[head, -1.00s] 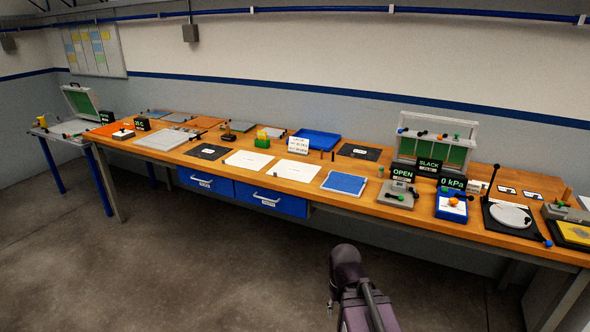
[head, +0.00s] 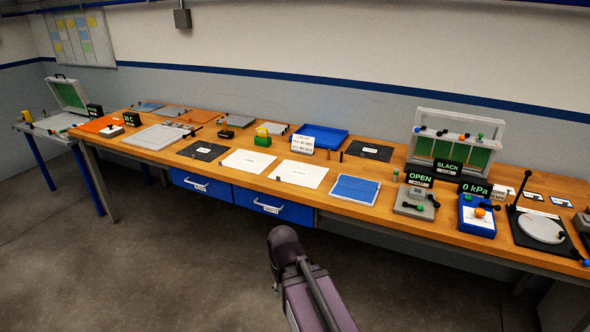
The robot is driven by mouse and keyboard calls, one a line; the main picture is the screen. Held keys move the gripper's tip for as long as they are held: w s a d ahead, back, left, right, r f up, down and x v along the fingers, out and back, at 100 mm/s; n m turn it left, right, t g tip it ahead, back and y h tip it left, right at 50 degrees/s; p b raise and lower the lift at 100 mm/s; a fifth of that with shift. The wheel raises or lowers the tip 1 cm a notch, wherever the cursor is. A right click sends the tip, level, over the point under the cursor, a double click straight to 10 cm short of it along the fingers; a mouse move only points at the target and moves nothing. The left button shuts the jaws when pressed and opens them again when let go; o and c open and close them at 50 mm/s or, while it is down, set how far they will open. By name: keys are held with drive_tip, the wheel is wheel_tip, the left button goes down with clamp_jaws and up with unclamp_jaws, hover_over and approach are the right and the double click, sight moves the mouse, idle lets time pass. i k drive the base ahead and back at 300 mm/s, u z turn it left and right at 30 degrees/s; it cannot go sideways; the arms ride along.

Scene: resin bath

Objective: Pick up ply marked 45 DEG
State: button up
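Several flat sheets with small labels lie on the wooden bench, but the labels are too small to read, so I cannot tell which is the ply marked 45 DEG. Two are white: a left white sheet (head: 247,166) and a right white sheet (head: 293,180). Two are dark: a left dark sheet (head: 197,155) and a back dark sheet (head: 363,155). My arm shows at the bottom centre, in front of the bench and apart from the sheets. My gripper is not in view.
A blue pad (head: 354,188) lies right of the white sheets. A blue tray (head: 332,144) and a white sign (head: 302,140) stand behind them. An OPEN display (head: 420,180) and a vacuum-gauge box (head: 477,217) stand to the right. Blue drawers (head: 200,183) hang below. The floor in front is clear.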

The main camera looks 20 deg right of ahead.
sight(304, 175)
drive_tip(key=z, duration=0.25)
drive_tip(key=i, duration=1.15)
drive_tip(key=z, duration=0.5)
